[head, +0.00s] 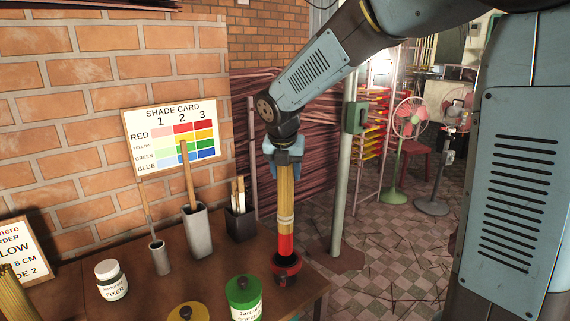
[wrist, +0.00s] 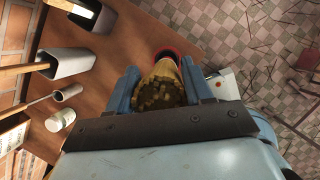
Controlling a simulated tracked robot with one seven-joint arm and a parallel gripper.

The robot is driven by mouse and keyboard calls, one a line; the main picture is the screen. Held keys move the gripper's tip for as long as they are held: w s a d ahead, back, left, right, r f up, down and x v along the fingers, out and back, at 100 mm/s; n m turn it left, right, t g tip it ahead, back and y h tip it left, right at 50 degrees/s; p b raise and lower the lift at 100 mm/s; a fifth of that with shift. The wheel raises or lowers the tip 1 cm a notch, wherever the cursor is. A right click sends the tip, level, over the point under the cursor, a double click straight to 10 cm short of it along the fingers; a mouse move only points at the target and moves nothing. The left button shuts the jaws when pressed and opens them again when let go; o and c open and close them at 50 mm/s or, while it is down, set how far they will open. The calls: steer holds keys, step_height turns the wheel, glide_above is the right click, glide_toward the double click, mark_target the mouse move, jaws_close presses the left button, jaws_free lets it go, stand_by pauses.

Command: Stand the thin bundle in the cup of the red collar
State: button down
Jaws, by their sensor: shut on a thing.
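My gripper (head: 284,163) is shut on the upper part of the thin bundle (head: 286,205), a tan bundle of sticks with a pale band and a red lower part. The bundle hangs close to upright. Its red lower end meets the mouth of the dark cup with the red collar (head: 287,266) near the table's right edge; I cannot tell how far inside it is. In the wrist view the stick ends of the bundle (wrist: 160,90) show between the fingers (wrist: 158,85). Part of the red collar (wrist: 168,50) shows beyond it; the bundle hides the rest.
A green jar (head: 243,297) and a yellow lid (head: 186,311) stand left of the cup. A white jar (head: 112,279) and several grey holders with tools, including a tall one (head: 197,232), stand farther left. A shade card (head: 175,138) is behind. The table's edge (head: 318,290) lies just right of the cup.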

mark_target(282, 168)
steer(key=shift+s+f, duration=0.1)
steer(key=shift+f, duration=4.85)
steer(key=shift+c, duration=1.9)
jaws_free()
steer(key=v, duration=1.3)
steer(key=shift+s+a+r, duration=0.1)
steer(key=shift+s+r, duration=0.1)
steer(key=shift+r, duration=0.1)
